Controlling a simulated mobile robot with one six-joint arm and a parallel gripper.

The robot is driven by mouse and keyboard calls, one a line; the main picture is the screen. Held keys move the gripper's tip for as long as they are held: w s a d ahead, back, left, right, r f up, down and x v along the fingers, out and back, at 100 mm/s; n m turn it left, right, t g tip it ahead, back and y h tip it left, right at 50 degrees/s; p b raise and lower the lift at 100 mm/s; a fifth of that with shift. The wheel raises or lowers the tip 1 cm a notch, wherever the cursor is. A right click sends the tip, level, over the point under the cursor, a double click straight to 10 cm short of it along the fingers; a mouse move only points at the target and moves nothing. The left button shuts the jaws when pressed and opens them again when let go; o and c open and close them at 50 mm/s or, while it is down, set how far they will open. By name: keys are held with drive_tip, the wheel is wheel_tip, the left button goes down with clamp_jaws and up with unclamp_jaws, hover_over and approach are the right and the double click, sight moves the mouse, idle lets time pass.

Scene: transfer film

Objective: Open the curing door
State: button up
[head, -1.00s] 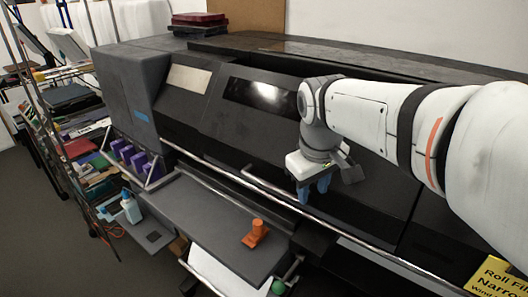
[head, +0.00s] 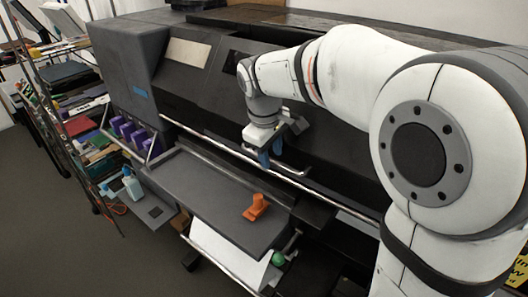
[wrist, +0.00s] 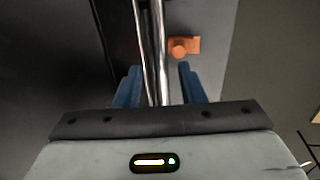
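The curing door (head: 215,105) is a dark sloping panel on the front of a large dark machine, and it looks shut. A silver handle bar (head: 292,172) runs along its lower front, partly hidden by my gripper. My gripper (head: 268,158) points down at this bar, its blue fingers apart. In the wrist view, silver bars (wrist: 163,50) run between the two open fingers of my gripper (wrist: 160,85). There is a gap on both sides, and I see no finger pressed on a bar. Which of the bars is the handle is hard to tell there.
A grey shelf (head: 205,195) juts out below the door, with an orange object (head: 256,207) on it, which also shows in the wrist view (wrist: 182,46). A rack of colourful items (head: 80,125) stands at the left. The grey floor (head: 110,255) in front is clear.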

drive_tip(key=shift+f, duration=0.1)
drive_tip(key=shift+c, duration=0.6)
clamp_jaws()
